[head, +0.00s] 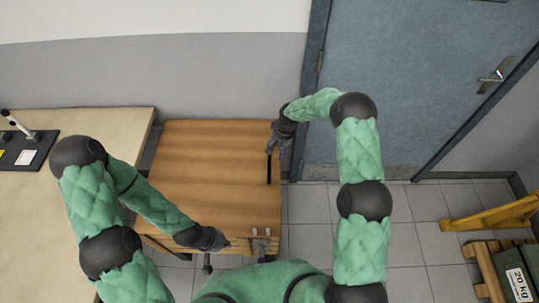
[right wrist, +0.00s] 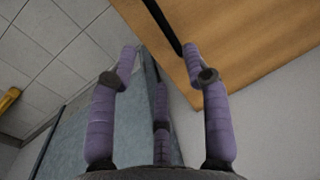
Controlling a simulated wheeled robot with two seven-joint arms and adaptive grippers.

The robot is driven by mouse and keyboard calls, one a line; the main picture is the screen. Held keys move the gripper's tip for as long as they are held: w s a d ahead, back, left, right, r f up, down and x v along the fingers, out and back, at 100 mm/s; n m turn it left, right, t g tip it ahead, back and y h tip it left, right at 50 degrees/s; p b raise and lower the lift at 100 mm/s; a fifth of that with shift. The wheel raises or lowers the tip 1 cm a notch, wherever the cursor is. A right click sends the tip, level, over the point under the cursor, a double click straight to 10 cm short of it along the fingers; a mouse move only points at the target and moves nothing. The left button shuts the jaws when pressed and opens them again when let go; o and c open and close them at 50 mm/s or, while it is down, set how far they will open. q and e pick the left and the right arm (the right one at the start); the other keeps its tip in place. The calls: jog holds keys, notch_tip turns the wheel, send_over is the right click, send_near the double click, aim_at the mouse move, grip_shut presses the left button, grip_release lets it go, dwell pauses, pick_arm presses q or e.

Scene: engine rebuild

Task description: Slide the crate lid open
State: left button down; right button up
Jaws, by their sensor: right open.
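The wooden crate lid (head: 205,170) is a flat brown board lying level on top of the crate, in the middle of the head view. A thin black bar handle (head: 269,168) runs along its right side, and it also shows in the right wrist view (right wrist: 163,25). My right gripper (head: 273,150) is at the far end of this handle. In the right wrist view its fingers (right wrist: 159,50) are spread, with the handle's end between the tips, closer to the right finger. My left gripper (head: 214,242) is at the lid's front edge; its fingertips are too small to judge.
A grey metal fitting (head: 262,240) sits at the crate's front right corner. A pale workbench (head: 110,125) with a dark tray stands left. A blue door (head: 410,80) is behind right. A wooden pallet (head: 488,270) with a dark box stands far right. Tiled floor (head: 310,205) beside the crate is clear.

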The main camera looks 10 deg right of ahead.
jog(key=f, duration=0.3)
jog(key=a+f, duration=0.1)
jog(key=f, duration=0.3)
jog(key=a+f, duration=0.1)
jog(key=f, duration=0.2)
jog(key=shift+f+b, duration=0.15)
jog(key=shift+b, duration=0.15)
grip_shut()
